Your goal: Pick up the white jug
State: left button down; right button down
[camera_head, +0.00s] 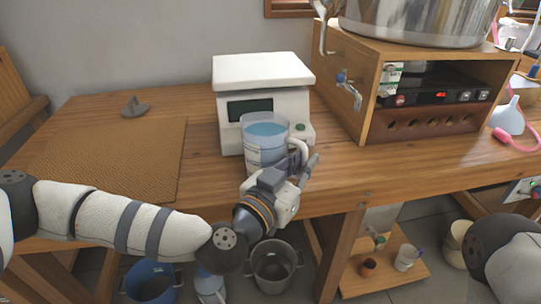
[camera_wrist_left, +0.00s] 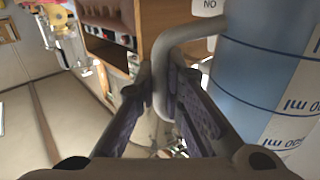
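The jug (camera_head: 264,150) is see-through with a white label, a pale handle and blue liquid inside. It stands upright at the front of the table, before the white scale. In the left wrist view the jug (camera_wrist_left: 262,85) fills the right side, with blue and white bands and "ml" markings. Its handle (camera_wrist_left: 163,60) runs between the fingers of my left gripper (camera_wrist_left: 160,85), which look closed on it from both sides. In the head view the left gripper (camera_head: 304,168) is at the jug's right side. My right gripper is out of view.
The white scale (camera_head: 262,75) is close behind the jug. A brown mat (camera_head: 110,155) lies on the left. A wooden box (camera_head: 345,80) bearing a metal pot (camera_head: 420,20) stands on the right. A blue bucket (camera_head: 150,280) and grey pot (camera_head: 274,268) are below the table edge.

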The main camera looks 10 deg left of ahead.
pick_arm(q)
jog(key=shift+r, duration=0.2)
dwell(0.3)
